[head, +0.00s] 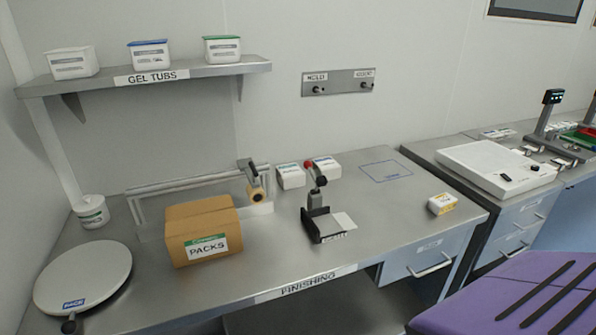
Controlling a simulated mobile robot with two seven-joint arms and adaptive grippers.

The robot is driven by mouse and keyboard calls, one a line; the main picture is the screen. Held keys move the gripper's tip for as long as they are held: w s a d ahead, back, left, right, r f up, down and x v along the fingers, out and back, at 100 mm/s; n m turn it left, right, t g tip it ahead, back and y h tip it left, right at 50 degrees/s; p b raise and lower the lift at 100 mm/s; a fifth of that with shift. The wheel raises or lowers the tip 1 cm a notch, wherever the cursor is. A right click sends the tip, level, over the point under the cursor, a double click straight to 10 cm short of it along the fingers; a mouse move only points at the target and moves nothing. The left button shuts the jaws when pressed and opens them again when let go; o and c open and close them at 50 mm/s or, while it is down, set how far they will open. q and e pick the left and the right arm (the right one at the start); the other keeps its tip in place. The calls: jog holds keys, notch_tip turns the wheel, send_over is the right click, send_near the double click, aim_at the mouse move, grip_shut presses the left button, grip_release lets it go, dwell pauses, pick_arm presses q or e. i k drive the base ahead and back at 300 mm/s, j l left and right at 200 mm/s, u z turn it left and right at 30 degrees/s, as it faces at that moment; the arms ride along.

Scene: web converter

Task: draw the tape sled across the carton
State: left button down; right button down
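The carton (203,228) is a brown box labelled "PACKS" and stands on the left part of the steel bench. The tape sled (254,182), with a dark handle and a tan tape roll, stands just behind the carton's right end, close to a pale rail (190,185) that runs behind the carton. Whether the sled touches the carton or rides on the rail, I cannot tell. Neither of my grippers is in the head view.
A round plate (83,277) lies left of the carton, and a white tub (91,211) stands behind it. A small black press (321,215) stands right of the carton. White boxes (291,176) are behind it. A shelf (150,77) with tubs overhangs the back left. The bench's right front is mostly clear.

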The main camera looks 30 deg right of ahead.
aim_at(255, 192)
jog(key=z, duration=0.75)
